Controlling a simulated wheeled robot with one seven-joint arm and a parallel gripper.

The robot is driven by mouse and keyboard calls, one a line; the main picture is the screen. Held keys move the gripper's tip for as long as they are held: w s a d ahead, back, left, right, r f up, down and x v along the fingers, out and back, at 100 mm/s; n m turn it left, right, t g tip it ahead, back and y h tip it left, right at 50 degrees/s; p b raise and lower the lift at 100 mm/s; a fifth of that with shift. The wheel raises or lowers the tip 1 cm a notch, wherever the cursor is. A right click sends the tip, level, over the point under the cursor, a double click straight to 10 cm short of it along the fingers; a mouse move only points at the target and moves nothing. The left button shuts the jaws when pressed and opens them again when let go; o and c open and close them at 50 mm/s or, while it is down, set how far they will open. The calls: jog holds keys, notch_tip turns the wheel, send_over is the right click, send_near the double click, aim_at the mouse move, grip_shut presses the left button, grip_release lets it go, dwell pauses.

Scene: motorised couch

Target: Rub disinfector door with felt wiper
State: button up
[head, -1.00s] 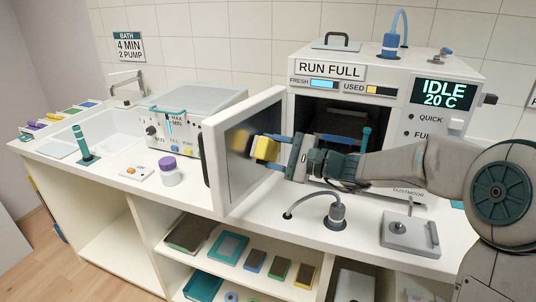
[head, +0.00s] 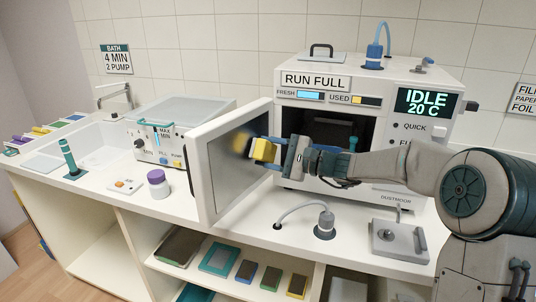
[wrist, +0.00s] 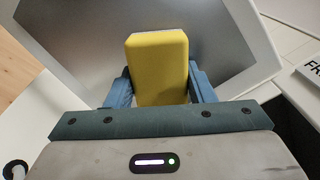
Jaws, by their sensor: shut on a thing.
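My gripper (head: 268,152) is shut on the yellow felt wiper (head: 264,150), at the inner side of the open disinfector door. The wiper is a yellow block, seen between the blue fingers in the wrist view (wrist: 160,68). The disinfector door (head: 207,188) has a white frame around a dark grey, shiny panel (head: 226,165) and stands swung out to the left of the disinfector (head: 350,82). The panel fills the space behind the wiper in the wrist view (wrist: 90,50). A blurred yellow reflection shows on it. I cannot tell whether the wiper touches it.
A grey bath unit (head: 180,115) and a purple-lidded jar (head: 158,184) stand left of the door. A hose fitting (head: 325,222) and a grey plate with a handle (head: 398,240) sit on the counter below my arm. Several coloured blocks lie on the shelf below.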

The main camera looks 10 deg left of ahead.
aim_at(264, 159)
jog(key=shift+s+a+f+b, duration=0.1)
jog(key=shift+s+a+b, duration=0.05)
jog(key=shift+s+b, duration=0.35)
jog(key=shift+s+a+f+b, duration=0.15)
jog(key=shift+s+b, duration=0.25)
jog(key=shift+s, duration=0.2)
jog(key=shift+s+d+r+b, duration=0.15)
jog(key=shift+s+b, duration=0.2)
jog(key=shift+s, duration=0.25)
jog(key=shift+s+a+b, duration=0.25)
jog(key=shift+s+b, duration=0.35)
jog(key=shift+s, duration=0.1)
jog(key=shift+s+a+b, duration=0.25)
jog(key=shift+s+b, duration=0.25)
jog(key=shift+s, duration=0.45)
jog(key=shift+s+a+b, duration=0.25)
jog(key=shift+s+b, duration=0.3)
jog(key=shift+s, duration=0.35)
jog(key=shift+s+a+b, duration=0.25)
jog(key=shift+s+b, duration=0.25)
jog(key=shift+s, duration=0.45)
jog(key=shift+d, duration=0.15)
jog(key=shift+s+d, duration=0.25)
jog(key=shift+d, duration=1.2)
jog(key=shift+s+d, duration=0.2)
jog(key=shift+d, duration=1.2)
jog(key=shift+s+d, duration=0.15)
jog(key=shift+d, duration=0.6)
jog(key=shift+s+d, duration=0.1)
jog(key=shift+d, duration=0.6)
